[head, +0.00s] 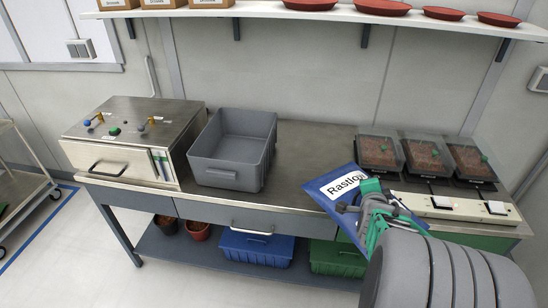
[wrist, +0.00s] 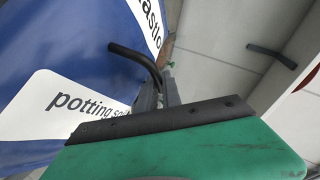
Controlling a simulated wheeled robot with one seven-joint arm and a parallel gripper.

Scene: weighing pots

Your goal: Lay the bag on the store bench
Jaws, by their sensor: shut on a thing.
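The blue bag (head: 338,194) has a white label reading "Rastlo…" in the head view. My gripper (head: 362,200) is shut on it and holds it at the front of the bench (head: 300,160), left of the tray unit. I cannot tell whether the bag touches the bench top. In the wrist view the bag (wrist: 60,50) fills the left side, with a second white label reading "potting so…". The green gripper part and a black strip hide its lower part. No sign in view says whether this is the store bench.
A grey tub (head: 236,150) and a metal cabinet with knobs (head: 130,140) stand on the left of the bench. Several lidded trays (head: 420,152) sit on a unit at the right. The bench top behind the bag is clear. Blue (head: 256,250) and green crates (head: 336,258) stand below.

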